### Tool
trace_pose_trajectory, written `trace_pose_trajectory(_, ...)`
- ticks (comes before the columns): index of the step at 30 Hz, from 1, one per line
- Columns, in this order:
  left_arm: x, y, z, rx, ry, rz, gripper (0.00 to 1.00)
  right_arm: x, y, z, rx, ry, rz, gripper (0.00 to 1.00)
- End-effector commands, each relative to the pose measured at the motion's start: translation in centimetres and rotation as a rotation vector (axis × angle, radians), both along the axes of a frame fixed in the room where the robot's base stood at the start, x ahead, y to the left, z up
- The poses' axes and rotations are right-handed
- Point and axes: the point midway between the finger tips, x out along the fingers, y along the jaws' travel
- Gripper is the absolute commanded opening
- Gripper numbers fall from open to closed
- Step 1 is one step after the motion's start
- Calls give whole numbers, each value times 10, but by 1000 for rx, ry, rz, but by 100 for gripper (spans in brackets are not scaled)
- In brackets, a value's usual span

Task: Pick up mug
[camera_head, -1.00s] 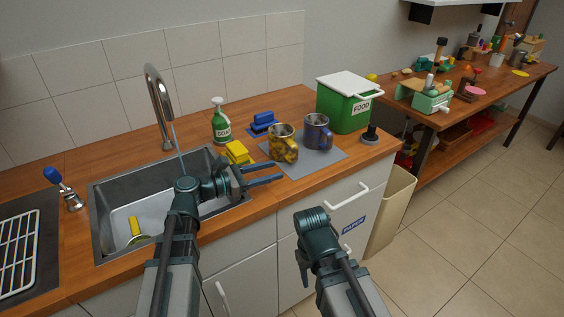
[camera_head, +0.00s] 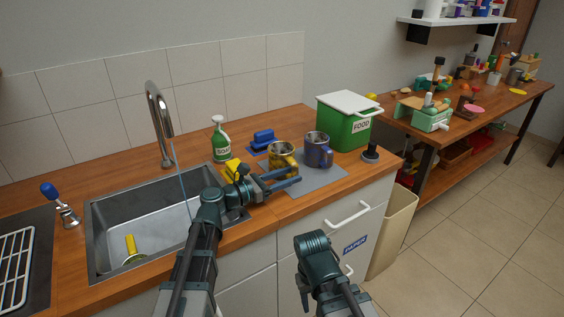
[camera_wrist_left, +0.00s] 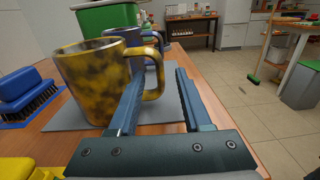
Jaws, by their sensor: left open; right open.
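A yellow-and-dark mottled mug (camera_head: 280,155) stands upright on a grey mat (camera_head: 318,178). It is large in the left wrist view (camera_wrist_left: 92,82), its handle toward the right. A blue-grey mug (camera_head: 318,152) stands on the mat to its right, partly hidden behind the yellow mug in the wrist view (camera_wrist_left: 150,45). My left gripper (camera_head: 297,177) is open and empty in front of the yellow mug. In the wrist view its fingers (camera_wrist_left: 160,80) lie either side of the handle; contact cannot be told. My right gripper (camera_head: 304,288) is low before the cabinets, its fingers mostly hidden.
A sink (camera_head: 150,225) with a running tap (camera_head: 158,110) is at left. Near the mat are a yellow sponge (camera_head: 231,167), a blue brush (camera_head: 263,138), a green soap bottle (camera_head: 220,142), a green food bin (camera_head: 345,122) and a dark stopper-like object (camera_head: 371,151).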

Motion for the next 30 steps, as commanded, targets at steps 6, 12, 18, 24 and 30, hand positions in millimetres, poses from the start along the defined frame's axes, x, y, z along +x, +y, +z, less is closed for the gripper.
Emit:
trace_pose_trajectory(6,2,-3,0,0,0,-1,49,0,0,0,0,0,0,50)
trace_pose_trajectory(12,15,-21,0,0,0,-3,49,0,0,0,0,0,0,50)
trace_pose_trajectory(18,30,-45,0,0,0,-3,49,0,0,0,0,0,0,50)
trace_pose_trajectory(24,31,-47,0,0,0,0,49,0,0,0,0,0,0,50)
trace_pose_trajectory(30,31,-47,0,0,0,0,22,0,0,0,0,0,0,50)
